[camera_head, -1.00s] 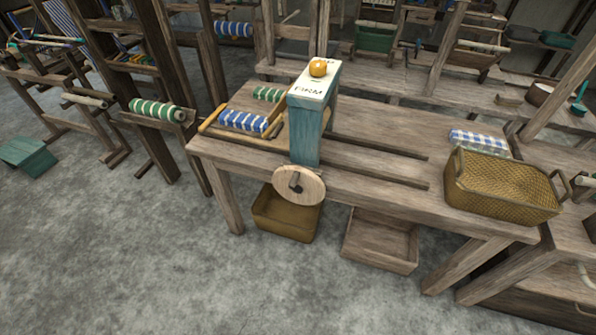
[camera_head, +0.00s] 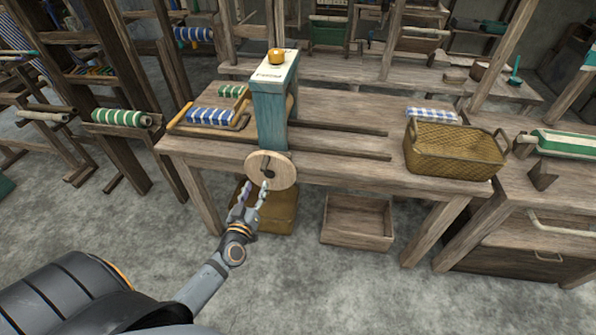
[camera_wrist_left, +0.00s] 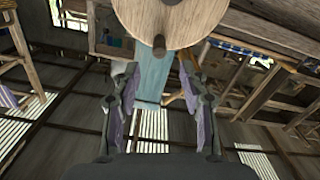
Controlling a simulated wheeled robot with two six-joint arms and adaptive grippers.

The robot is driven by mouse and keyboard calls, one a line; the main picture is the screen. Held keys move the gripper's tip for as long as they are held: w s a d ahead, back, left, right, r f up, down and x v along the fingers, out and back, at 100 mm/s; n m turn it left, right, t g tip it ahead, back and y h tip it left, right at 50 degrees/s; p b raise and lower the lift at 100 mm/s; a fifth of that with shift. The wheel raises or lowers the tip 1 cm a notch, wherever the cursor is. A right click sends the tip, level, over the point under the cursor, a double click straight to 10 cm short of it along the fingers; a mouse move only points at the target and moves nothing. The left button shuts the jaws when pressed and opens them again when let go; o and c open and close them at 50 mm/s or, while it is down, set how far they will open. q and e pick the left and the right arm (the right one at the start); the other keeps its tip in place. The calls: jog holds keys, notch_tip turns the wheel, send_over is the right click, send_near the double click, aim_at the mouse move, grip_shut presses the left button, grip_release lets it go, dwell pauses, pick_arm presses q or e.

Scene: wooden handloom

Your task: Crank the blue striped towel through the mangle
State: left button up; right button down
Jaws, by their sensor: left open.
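The mangle is a teal upright (camera_head: 269,112) on the wooden table, with a white lettered top and an orange knob (camera_head: 276,56). Its round wooden crank wheel (camera_head: 271,171) faces me, with a small dark handle near its middle. The blue and white striped towel (camera_head: 211,116) lies rolled in a wooden tray just left of the mangle. My left gripper (camera_head: 256,188) is open just below the wheel, fingers pointing up at it. In the left wrist view the wheel (camera_wrist_left: 170,18) stands beyond the open, empty fingers (camera_wrist_left: 160,75). My right gripper is out of view.
A green striped roll (camera_head: 233,91) lies behind the towel. A woven basket (camera_head: 453,153) and a blue checked cloth (camera_head: 431,115) are at the table's right. An ochre bin (camera_head: 277,212) and a wooden box (camera_head: 358,222) stand under the table. The floor in front is clear.

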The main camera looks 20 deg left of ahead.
aim_at(262, 171)
pick_arm(q)
jog(key=x, duration=0.3)
jog(key=shift+w+r, duration=0.1)
jog(key=shift+r, duration=0.05)
jog(key=b+x, duration=0.1)
jog(key=x, duration=0.6)
jog(key=shift+w+a, duration=0.1)
jog(key=shift+w, duration=0.1)
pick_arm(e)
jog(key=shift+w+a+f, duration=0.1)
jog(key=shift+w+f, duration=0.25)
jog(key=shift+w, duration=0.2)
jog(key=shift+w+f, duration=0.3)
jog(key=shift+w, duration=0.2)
pick_arm(q)
grip_shut()
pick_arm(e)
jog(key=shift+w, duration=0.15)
